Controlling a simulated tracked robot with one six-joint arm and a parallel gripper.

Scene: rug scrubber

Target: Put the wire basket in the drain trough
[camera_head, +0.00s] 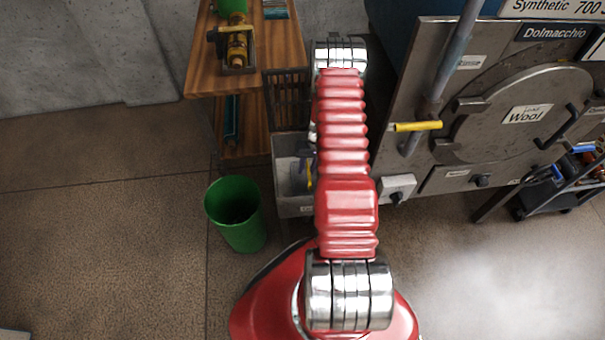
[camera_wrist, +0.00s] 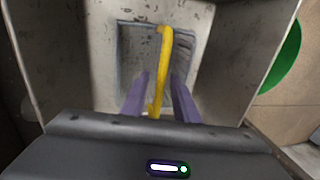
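The drain trough (camera_head: 295,205) is a grey metal bin below the wooden shelf; its scuffed inner wall (camera_wrist: 75,60) fills much of the wrist view. A wire basket (camera_wrist: 186,45) appears low inside it as a dark rectangular frame with fine mesh at the right. A yellow curved handle (camera_wrist: 165,45) rises from there. My gripper (camera_wrist: 160,76) has its two purple fingers apart inside the trough, one on each side of the handle, with gaps showing. In the head view my arm hides part of the trough, and the yellow bar (camera_head: 309,178) shows small there.
A dark slatted panel (camera_head: 287,98) stands behind the trough. A green bin (camera_head: 240,225) is on the floor at left. A wooden shelf (camera_head: 280,45) stands behind; a large metal machine (camera_head: 480,120) with a yellow lever is at right.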

